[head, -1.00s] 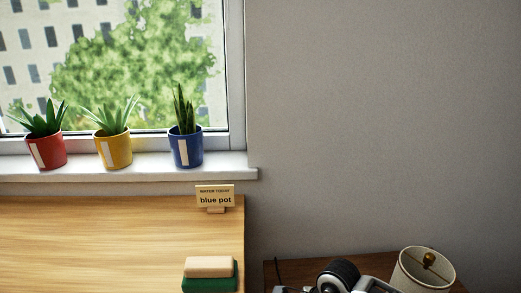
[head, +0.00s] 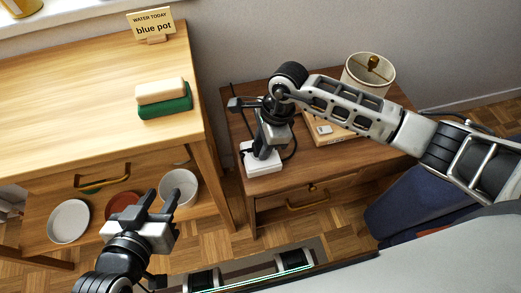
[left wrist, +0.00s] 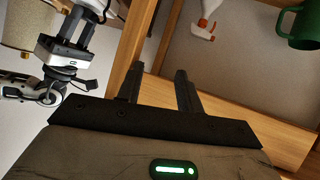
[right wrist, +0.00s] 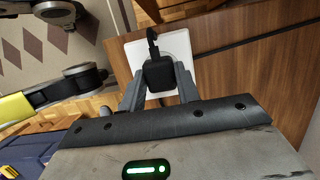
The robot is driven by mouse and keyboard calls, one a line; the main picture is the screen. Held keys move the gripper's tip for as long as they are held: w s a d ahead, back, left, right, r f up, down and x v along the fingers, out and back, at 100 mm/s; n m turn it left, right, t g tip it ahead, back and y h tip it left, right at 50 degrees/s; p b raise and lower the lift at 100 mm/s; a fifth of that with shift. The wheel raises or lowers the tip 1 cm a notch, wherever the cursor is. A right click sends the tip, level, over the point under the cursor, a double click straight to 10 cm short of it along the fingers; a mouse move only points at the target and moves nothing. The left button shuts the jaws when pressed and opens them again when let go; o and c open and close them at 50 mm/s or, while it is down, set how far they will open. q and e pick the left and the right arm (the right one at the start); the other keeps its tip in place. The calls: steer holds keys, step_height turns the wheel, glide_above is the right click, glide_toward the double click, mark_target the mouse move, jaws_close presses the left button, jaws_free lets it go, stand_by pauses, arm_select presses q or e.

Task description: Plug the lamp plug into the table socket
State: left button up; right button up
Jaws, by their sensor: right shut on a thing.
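The black lamp plug (right wrist: 158,74) is between the two fingers of my right gripper (right wrist: 160,92), which is shut on it. The white table socket (head: 262,160) sits on the dark wooden side table, directly under my right gripper (head: 265,148). In the right wrist view the white socket (right wrist: 180,44) lies behind the plug, which covers part of it. I cannot tell whether the plug touches or enters the socket. The lamp (head: 369,76) stands at the table's back. My left gripper (head: 156,203) is open and empty, in front of the desk; its fingers show in the left wrist view (left wrist: 158,85).
The light wooden desk (head: 70,90) with a green-and-tan block (head: 164,98) and a sign (head: 151,26) stands left. Bowls (head: 178,187) sit on its lower shelf. A wooden board (head: 325,128) lies right of the socket. A blue item (head: 405,205) is below the table's right side.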

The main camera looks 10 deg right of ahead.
steer(key=shift+r, duration=0.45)
steer(key=shift+w, duration=0.1)
stand_by(0.4)
stand_by(0.4)
steer(key=shift+f, duration=0.15)
steer(key=shift+f+b, duration=0.4)
steer(key=shift+b, duration=0.25)
stand_by(0.4)
stand_by(1.0)
steer(key=shift+f, duration=0.15)
stand_by(0.3)
steer(key=shift+d+f+b, duration=0.1)
steer(key=shift+b, duration=0.2)
